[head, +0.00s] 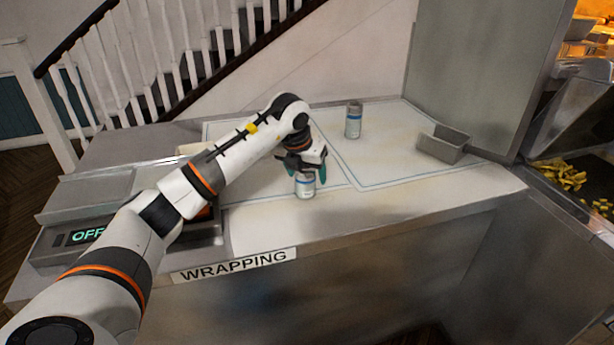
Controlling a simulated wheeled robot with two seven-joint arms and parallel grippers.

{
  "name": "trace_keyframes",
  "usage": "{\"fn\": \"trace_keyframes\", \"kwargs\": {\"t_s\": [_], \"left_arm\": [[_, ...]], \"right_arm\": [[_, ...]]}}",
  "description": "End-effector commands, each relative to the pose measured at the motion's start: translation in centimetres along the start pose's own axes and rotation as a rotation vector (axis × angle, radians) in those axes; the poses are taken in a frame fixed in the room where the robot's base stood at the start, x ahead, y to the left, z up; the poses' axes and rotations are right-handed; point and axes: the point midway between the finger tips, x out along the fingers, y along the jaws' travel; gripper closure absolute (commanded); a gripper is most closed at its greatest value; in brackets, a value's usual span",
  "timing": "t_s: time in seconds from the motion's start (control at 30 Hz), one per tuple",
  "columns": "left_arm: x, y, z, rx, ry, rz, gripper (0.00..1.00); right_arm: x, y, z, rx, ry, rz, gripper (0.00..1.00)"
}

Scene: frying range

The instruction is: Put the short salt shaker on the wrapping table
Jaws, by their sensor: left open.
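A short salt shaker (306,187), grey with a white and blue label, stands upright on the wrapping table (400,205) near its front edge. My left gripper (306,174) is right above it, pointing down, with its teal fingertips on either side of the shaker's top. The jaws are open; I cannot tell whether a finger touches the shaker. A second, taller-looking shaker (353,120) with a similar label stands upright farther back on the table. My right gripper is not in view.
A "WRAPPING" label (235,265) is on the table's front edge. A scale (85,237) reading OFF stands at the left. A metal tin (443,144) sits at the right, by a metal wall (480,80). Fries (563,176) lie in a bin beyond. The table's right front is clear.

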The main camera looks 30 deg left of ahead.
Motion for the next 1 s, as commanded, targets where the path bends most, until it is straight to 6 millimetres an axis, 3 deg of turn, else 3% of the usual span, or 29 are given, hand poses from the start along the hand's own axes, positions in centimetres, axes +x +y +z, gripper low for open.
{"fn": "trace_keyframes", "kwargs": {"t_s": [0.3, 0.5, 1.0], "left_arm": [[-7.0, 0.0, -0.1, 0.001, 0.006, -0.001, 0.31], [-9.6, 0.0, 0.0, 0.0, 0.003, -0.001, 0.31], [-10.2, 0.0, 0.0, 0.0, 0.001, -0.001, 0.31]], "right_arm": [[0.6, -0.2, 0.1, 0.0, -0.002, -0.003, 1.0], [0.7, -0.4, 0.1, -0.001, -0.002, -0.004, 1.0], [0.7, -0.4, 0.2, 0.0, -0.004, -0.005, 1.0]]}}
